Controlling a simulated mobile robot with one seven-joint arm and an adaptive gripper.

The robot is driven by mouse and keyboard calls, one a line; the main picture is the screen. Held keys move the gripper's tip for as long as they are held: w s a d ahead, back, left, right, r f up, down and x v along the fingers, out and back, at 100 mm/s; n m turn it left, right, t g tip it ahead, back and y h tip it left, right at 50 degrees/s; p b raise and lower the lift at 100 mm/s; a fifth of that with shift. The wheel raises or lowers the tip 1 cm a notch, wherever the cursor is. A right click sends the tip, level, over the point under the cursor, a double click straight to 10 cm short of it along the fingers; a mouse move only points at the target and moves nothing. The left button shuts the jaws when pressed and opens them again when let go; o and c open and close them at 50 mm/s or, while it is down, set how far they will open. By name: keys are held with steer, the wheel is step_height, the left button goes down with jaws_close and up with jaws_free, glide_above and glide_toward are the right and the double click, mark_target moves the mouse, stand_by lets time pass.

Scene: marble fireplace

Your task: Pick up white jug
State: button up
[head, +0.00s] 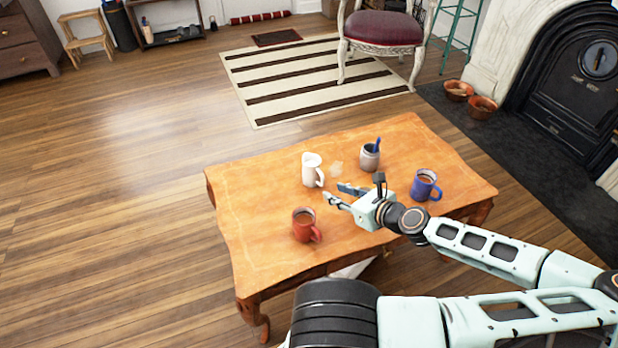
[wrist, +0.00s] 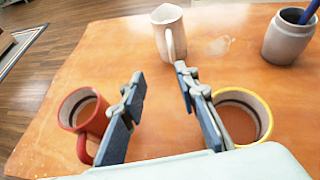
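The white jug (head: 312,170) stands upright on the wooden table in the head view, its handle on the right side. It also shows at the top middle of the wrist view (wrist: 166,36), with its handle facing my gripper. My gripper (head: 333,193) is over the table, to the lower right of the jug in the head view. In the wrist view my gripper (wrist: 157,82) has its two fingers apart with nothing between them. The jug lies beyond the fingertips and apart from them.
A red mug (head: 303,226) stands left of my fingers in the wrist view; a yellow-rimmed mug (wrist: 263,117) is close on their right. A grey pot (head: 369,158) and a blue mug (head: 421,187) stand farther right on the table (head: 250,190). The table's left side is clear.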

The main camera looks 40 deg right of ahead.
mark_target(324, 177)
steer(key=shift+m+t+h, duration=0.3)
steer(key=shift+m+h, duration=0.3)
steer(key=shift+w+d+f+b, duration=0.1)
steer(key=shift+w+d+b, duration=0.25)
steer(key=shift+w, duration=0.45)
steer(key=shift+w+d+f+b, duration=0.1)
steer(key=shift+w+d+b, duration=0.1)
steer(key=shift+w+d, duration=0.4)
steer(key=shift+w+d+f+b, duration=0.15)
steer(key=shift+w+b, duration=0.15)
steer(key=shift+w, duration=0.65)
steer(key=shift+b+x, duration=0.95)
steer(key=shift+x, duration=0.95)
steer(key=shift+w+f, duration=0.35)
steer(key=shift+w, duration=0.2)
steer(key=shift+c, duration=0.5)
jaws_close()
steer(key=shift+r, duration=0.1)
